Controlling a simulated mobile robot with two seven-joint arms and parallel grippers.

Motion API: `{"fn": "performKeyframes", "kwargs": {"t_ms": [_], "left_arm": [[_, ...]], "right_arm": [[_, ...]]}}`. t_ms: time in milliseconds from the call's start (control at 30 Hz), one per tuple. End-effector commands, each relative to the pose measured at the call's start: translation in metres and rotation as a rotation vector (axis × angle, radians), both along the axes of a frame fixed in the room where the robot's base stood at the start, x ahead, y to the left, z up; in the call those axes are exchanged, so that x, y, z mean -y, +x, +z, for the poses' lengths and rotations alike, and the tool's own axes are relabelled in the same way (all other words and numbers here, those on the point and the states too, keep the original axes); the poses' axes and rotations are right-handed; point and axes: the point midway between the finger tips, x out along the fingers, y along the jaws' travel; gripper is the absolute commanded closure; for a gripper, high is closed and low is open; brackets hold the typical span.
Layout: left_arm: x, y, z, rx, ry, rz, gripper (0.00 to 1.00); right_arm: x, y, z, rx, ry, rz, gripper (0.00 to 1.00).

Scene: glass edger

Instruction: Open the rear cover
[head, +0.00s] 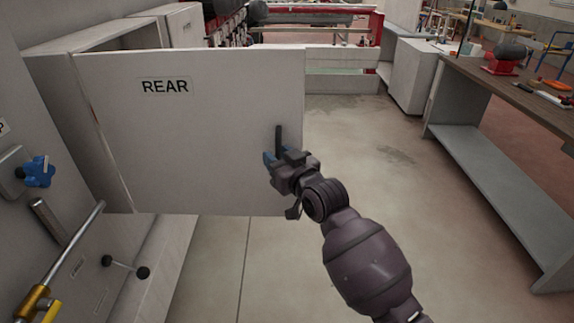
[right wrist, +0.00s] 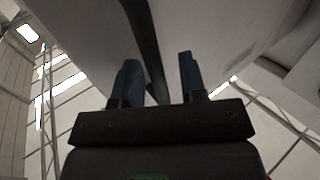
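The rear cover (head: 200,130) is a flat pale panel labelled REAR. It stands swung out from the machine body on its left edge, with the cabinet opening (head: 110,50) showing behind it. A dark upright bar handle (head: 278,140) sits near its free right edge. My right gripper (head: 275,158) is at the lower part of this handle. In the right wrist view, the blue fingers of my right gripper (right wrist: 160,82) stand apart on either side of the dark handle (right wrist: 146,40), with a gap showing beside it. My left gripper is not in view.
A workbench (head: 500,90) with tools and a lower shelf stands at the right. A machine with red parts (head: 330,30) stands at the back. At the left, the machine front carries a blue knob (head: 38,172) and a metal rod (head: 75,245). The floor (head: 350,150) between is clear.

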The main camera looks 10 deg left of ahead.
Motion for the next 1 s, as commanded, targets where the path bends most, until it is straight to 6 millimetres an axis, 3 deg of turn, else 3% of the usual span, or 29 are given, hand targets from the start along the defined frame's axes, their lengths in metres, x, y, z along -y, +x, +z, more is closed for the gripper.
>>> {"fn": "performKeyframes", "kwargs": {"t_ms": [633,1000], "left_arm": [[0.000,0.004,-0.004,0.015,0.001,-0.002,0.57],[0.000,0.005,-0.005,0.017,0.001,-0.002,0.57]], "right_arm": [[0.059,-0.066,-0.001,0.002,-0.001,0.001,0.61],[0.070,-0.079,0.000,0.001,0.000,0.002,0.61]]}}
